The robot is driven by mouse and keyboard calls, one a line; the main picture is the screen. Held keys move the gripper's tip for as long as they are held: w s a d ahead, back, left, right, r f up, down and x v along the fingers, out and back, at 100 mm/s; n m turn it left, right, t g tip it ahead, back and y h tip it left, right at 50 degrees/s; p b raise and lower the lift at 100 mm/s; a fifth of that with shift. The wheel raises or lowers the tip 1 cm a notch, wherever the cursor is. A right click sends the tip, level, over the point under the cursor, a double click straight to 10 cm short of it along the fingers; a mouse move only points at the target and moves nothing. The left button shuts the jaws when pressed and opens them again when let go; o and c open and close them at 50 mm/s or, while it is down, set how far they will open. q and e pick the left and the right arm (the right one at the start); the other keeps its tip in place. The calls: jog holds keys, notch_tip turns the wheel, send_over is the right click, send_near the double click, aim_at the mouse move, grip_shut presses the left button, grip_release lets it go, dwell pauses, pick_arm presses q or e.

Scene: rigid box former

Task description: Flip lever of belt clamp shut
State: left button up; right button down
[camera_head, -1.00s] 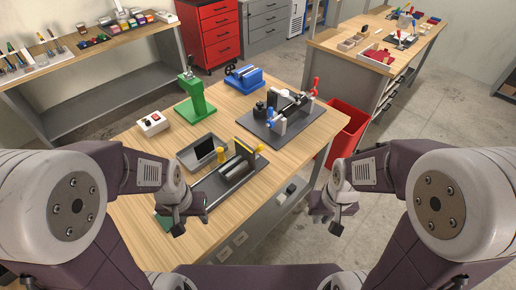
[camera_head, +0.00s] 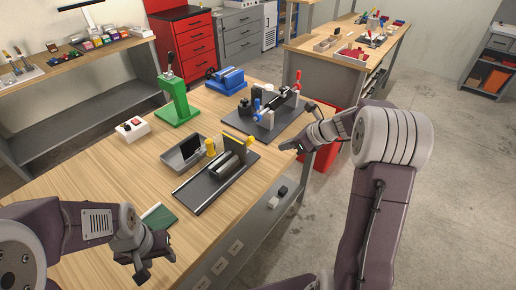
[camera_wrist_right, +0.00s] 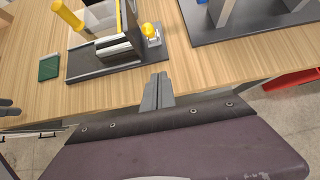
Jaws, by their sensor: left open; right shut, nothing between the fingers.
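A fixture on a long dark base plate (camera_head: 190,197) stands on the workbench, with dark rollers (camera_head: 229,164), an upright yellow handle (camera_head: 211,147) and a yellow knob (camera_head: 251,141). The right wrist view shows the same yellow handle (camera_wrist_right: 68,14) tilted and the knob (camera_wrist_right: 151,30) on a small light bracket. I cannot tell for certain which of these is the belt clamp's lever. My right gripper (camera_head: 288,146) is shut and empty, right of the fixture and apart from it; its fingers (camera_wrist_right: 157,90) point at the bench edge. My left gripper (camera_head: 157,264) is open and empty, near the front edge.
A second dark plate (camera_head: 252,135) carries a fixture with blue and red handles (camera_head: 298,76). A grey tray (camera_head: 178,157), white switch box (camera_head: 132,129), green press (camera_head: 178,101), blue vise (camera_head: 225,82) and green pad (camera_head: 158,216) stand around. A red bin (camera_head: 318,160) is beside the bench.

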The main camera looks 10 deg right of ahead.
pick_arm(q)
jog(key=shift+s+a, duration=0.1)
jog(key=shift+a, duration=0.35)
jog(key=shift+d+f+b, duration=0.15)
jog(key=shift+f+b, duration=0.3)
jog(key=shift+f, duration=0.05)
pick_arm(e)
jog(key=x, duration=0.9)
jog(key=shift+a+f, duration=0.1)
jog(key=shift+a, duration=0.45)
pick_arm(q)
jog(key=shift+r+p, duration=0.65)
jog(key=shift+r, duration=0.05)
pick_arm(e)
jog(key=shift+w+a+r, duration=0.25)
jog(key=shift+w+a, duration=0.05)
jog(key=shift+w, duration=0.2)
jog(key=shift+w+a+r, duration=0.3)
jog(key=shift+w+a, duration=0.05)
jog(key=shift+w, duration=0.15)
pick_arm(q)
jog(key=shift+r, duration=0.2)
pick_arm(e)
jog(key=shift+w+a+r, duration=0.35)
jog(key=shift+w+a, duration=0.1)
jog(key=shift+w, duration=0.1)
pick_arm(q)
jog(key=shift+r+p, duration=0.1)
jog(key=shift+p, duration=0.2)
